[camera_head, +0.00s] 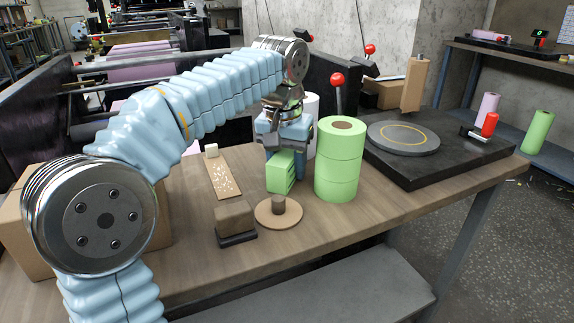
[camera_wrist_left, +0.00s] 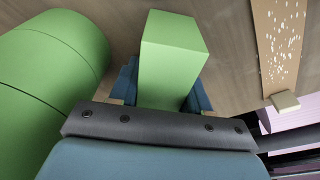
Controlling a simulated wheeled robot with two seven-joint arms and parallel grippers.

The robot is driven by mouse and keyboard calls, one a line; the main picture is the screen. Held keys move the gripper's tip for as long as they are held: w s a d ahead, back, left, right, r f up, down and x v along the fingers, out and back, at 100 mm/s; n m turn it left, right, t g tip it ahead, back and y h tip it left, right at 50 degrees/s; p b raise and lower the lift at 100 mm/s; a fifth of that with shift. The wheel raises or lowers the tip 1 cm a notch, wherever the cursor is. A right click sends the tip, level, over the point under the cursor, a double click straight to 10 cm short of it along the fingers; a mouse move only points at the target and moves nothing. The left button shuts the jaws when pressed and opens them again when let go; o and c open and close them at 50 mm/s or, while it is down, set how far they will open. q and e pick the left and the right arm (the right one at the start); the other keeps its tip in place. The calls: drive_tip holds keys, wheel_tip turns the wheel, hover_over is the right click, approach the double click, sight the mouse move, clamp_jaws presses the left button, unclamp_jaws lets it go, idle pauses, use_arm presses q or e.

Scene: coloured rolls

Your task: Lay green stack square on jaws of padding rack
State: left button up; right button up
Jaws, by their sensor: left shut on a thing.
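In the left wrist view the green block (camera_wrist_left: 172,50) sits between the blue fingers. I cannot tell whether its underside touches the table. A tall stack of green rolls (camera_head: 340,165) stands upright just right of the gripper; part of it shows at the left of the left wrist view (camera_wrist_left: 60,65). I cannot tell for certain which thing is the padding rack. My right gripper is not in view.
A brown block on a dark base (camera_head: 235,218) and a round wooden disc with a peg (camera_head: 278,212) lie in front. A speckled board (camera_head: 222,175) lies left. A black platform (camera_head: 440,150) with a grey turntable (camera_head: 403,138) stands right. The table's front right is clear.

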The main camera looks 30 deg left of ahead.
use_arm(q)
drive_tip(key=shift+f, duration=0.1)
drive_tip(key=o, duration=1.3)
